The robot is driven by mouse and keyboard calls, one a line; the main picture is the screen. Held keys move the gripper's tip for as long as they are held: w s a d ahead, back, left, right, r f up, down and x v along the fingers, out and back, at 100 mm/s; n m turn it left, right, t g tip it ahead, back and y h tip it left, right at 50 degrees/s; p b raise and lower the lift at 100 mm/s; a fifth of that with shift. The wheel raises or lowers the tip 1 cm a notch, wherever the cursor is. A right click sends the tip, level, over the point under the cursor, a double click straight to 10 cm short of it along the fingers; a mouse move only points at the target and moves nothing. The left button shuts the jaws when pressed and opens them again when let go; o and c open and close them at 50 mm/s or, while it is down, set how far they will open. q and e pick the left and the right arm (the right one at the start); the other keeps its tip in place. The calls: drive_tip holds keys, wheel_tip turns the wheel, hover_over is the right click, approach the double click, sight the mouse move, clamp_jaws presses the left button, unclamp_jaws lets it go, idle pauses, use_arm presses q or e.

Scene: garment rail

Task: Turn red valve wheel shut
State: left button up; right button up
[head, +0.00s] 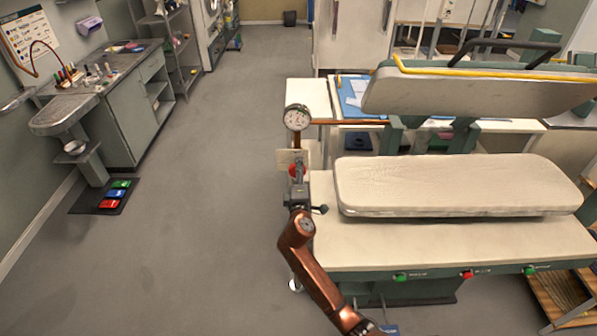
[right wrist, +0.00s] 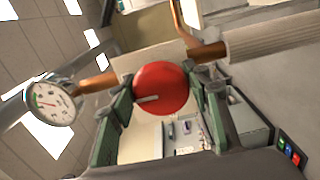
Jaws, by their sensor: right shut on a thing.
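The red valve wheel (right wrist: 162,88) shows large and face-on in the right wrist view, with a pale mark low on its left side. My right gripper (right wrist: 160,94) has its green fingers on both sides of the wheel, closed on its rim. In the head view the wheel (head: 295,170) is a small red patch, mostly hidden behind my right gripper (head: 297,178) and a pale tag. A round pressure gauge (head: 297,118) stands just above it; the gauge also shows in the right wrist view (right wrist: 50,102). My left gripper is not in view.
A copper pipe (head: 340,122) runs right from the gauge. The pressing table with its padded board (head: 455,185) and raised upper board (head: 475,92) stands close on the right. The floor (head: 215,200) to the left is clear. Coloured pedals (head: 115,194) lie by the left bench.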

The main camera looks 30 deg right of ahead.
drive_tip(key=o, duration=1.2)
drive_tip(key=v, duration=1.2)
